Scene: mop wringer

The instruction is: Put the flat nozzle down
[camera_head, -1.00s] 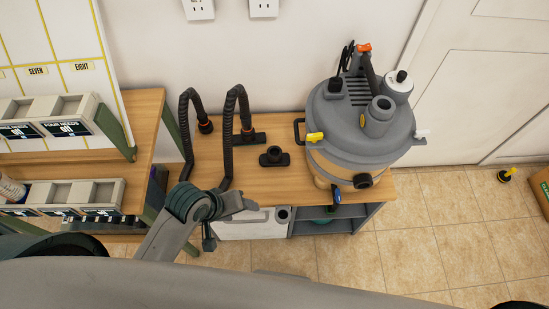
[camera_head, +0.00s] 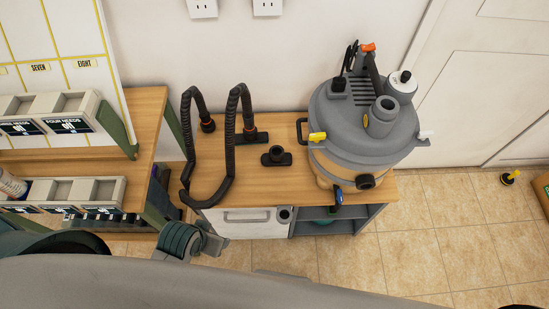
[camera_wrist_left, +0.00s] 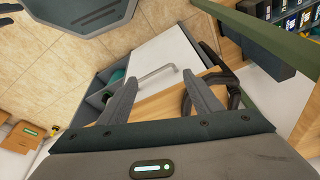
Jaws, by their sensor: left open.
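Two dark nozzle pieces lie on the wooden bench top: a short black nozzle with a round socket (camera_head: 277,157) near the middle, and a wider flat black one (camera_head: 260,137) behind it, by the orange-banded hose end. I cannot tell for certain which is the flat nozzle. Both stand apart from my grippers. My left gripper (camera_head: 214,246) is low in front of the bench's front edge, partly hidden behind its own wrist. In the left wrist view (camera_wrist_left: 162,95) its fingers are spread with nothing between them. My right gripper is not in view.
A black ribbed hose (camera_head: 231,120) loops over the bench's left part to its front edge. A grey vacuum (camera_head: 340,130) stands on the right. The cabinet door (camera_head: 235,224) has a handle (camera_wrist_left: 155,72). Shelving with trays (camera_head: 75,190) is at left. Tiled floor at right is mostly clear.

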